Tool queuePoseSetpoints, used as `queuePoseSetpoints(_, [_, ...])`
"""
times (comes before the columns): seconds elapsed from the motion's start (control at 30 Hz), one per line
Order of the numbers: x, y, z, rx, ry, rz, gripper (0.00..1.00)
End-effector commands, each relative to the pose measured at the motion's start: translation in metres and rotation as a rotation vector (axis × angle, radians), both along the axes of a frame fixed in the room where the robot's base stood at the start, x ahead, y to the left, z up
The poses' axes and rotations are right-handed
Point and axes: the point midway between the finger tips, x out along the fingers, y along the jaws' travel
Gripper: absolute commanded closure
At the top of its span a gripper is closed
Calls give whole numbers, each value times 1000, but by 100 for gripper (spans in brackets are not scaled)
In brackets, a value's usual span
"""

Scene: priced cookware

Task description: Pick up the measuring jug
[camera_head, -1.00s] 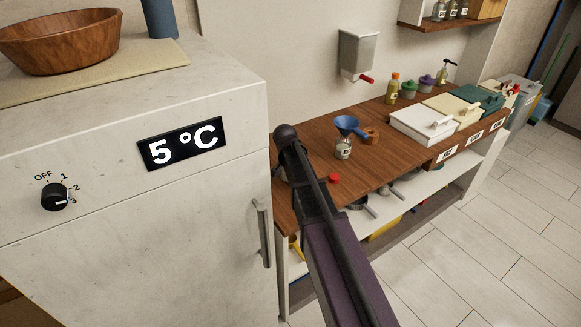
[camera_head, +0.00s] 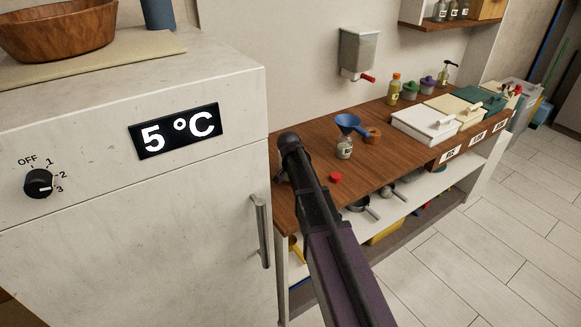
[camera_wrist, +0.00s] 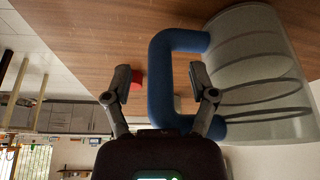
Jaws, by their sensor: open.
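The measuring jug (camera_wrist: 255,80) fills the right of the wrist view. It has a clear, ringed body and a thick blue handle (camera_wrist: 158,85). My gripper (camera_wrist: 160,82) is open, with one finger on each side of the handle's outer bar. I cannot tell whether either finger touches it.
A white fridge (camera_head: 120,210) stands close on the left. Lidded containers (camera_head: 425,125) stand farther right. Pans (camera_head: 362,208) lie on the shelf below.

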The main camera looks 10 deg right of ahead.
Motion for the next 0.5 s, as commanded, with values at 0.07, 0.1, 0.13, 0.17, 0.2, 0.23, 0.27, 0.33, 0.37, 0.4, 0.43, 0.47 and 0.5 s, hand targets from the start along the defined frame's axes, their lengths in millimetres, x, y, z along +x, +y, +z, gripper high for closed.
queuePoseSetpoints(0.07, [0, 0, 0, 0, 0, 0, 26])
queuePoseSetpoints(0.1, [0, 0, 0, 0, 0, 0, 26])
queuePoseSetpoints(0.13, [0, 0, 0, 0, 0, 0, 26])
queuePoseSetpoints(0.17, [0, 0, 0, 0, 0, 0, 26])
queuePoseSetpoints(0.2, [0, 0, 0, 0, 0, 0, 26])
queuePoseSetpoints(0.23, [0, 0, 0, 0, 0, 0, 26])
queuePoseSetpoints(0.27, [0, 0, 0, 0, 0, 0, 26])
queuePoseSetpoints(0.33, [0, 0, 0, 0, 0, 0, 26])
queuePoseSetpoints(0.37, [0, 0, 0, 0, 0, 0, 26])
queuePoseSetpoints(0.4, [0, 0, 0, 0, 0, 0, 26])
queuePoseSetpoints(0.43, [0, 0, 0, 0, 0, 0, 26])
queuePoseSetpoints(0.47, [0, 0, 0, 0, 0, 0, 35])
queuePoseSetpoints(0.5, [0, 0, 0, 0, 0, 0, 47])
